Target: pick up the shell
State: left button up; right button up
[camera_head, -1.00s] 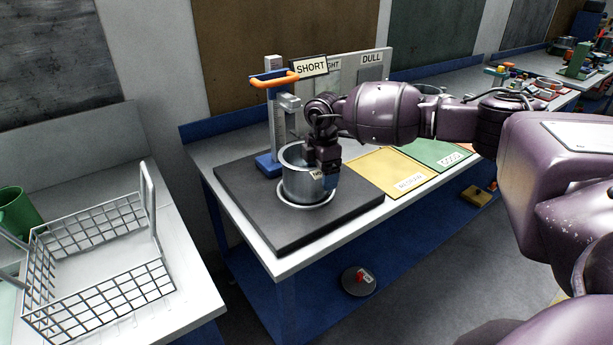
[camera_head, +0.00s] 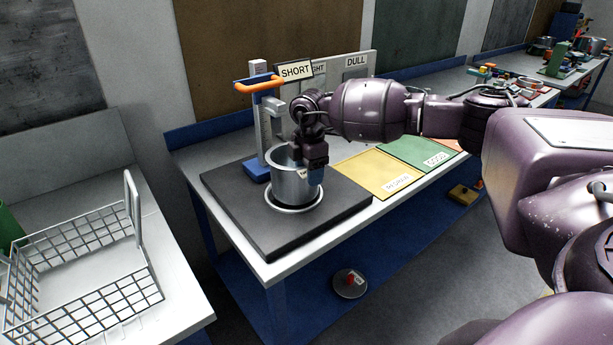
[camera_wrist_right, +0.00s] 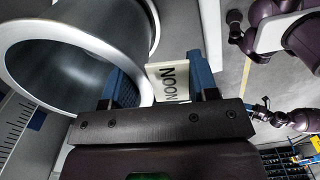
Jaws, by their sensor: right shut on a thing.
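The shell (camera_head: 291,182) is a grey metal cup with a wide open top. It stands upright within a pale ring on a dark plate, beside a blue stand. I cannot tell whether its base is off the plate. My right gripper (camera_head: 313,174) is shut on the shell's right side. In the right wrist view, the fingers of my right gripper (camera_wrist_right: 165,88) straddle the rim of the shell (camera_wrist_right: 85,50). Small purple arm parts show at that view's right edge, too small to read a left gripper's state.
The blue stand (camera_head: 258,165) with an orange handle is close behind the shell. A SHORT sign (camera_head: 296,72) is above. Yellow (camera_head: 370,170) and green (camera_head: 412,153) mats lie to the right. A wire basket (camera_head: 90,255) sits on the left table. A round weight (camera_head: 350,283) is below.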

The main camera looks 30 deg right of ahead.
jog(key=shift+s+d+r, duration=0.1)
jog(key=shift+s+r, duration=0.15)
jog(key=shift+r, duration=0.3)
jog(key=shift+s+r, duration=0.25)
jog(key=shift+r, duration=0.25)
jog(key=s+d+b, duration=0.1)
jog(key=s, duration=1.6)
jog(key=shift+w+d+r, duration=0.1)
